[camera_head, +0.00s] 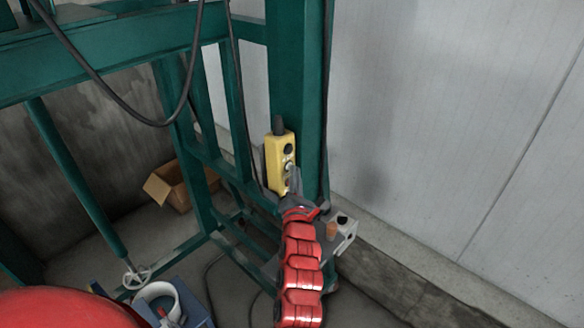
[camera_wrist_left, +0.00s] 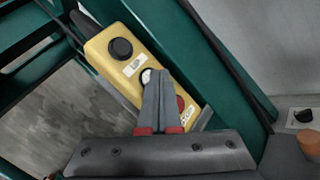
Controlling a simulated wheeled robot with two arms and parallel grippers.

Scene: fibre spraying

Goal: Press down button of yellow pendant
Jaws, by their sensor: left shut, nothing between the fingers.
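The yellow pendant (camera_head: 275,160) hangs against a green post in the head view. In the left wrist view the pendant (camera_wrist_left: 105,62) is tilted, with a black button (camera_wrist_left: 121,47) near its top, a white button (camera_wrist_left: 146,76) in the middle and a red button (camera_wrist_left: 180,103) lower down, partly hidden. My left gripper (camera_head: 293,178) is shut and empty. Its fingertips show in the left wrist view (camera_wrist_left: 158,76) in front of the pendant's face, over or beside the white button. I cannot tell whether they touch it. My right gripper is not in view.
A green steel frame (camera_head: 297,70) surrounds the pendant, with hanging black cables. A grey box with knobs (camera_head: 345,228) stands just right of my left wrist. A cardboard box (camera_head: 172,188) and a white bucket (camera_head: 158,297) are at the left. The wall at the right is bare.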

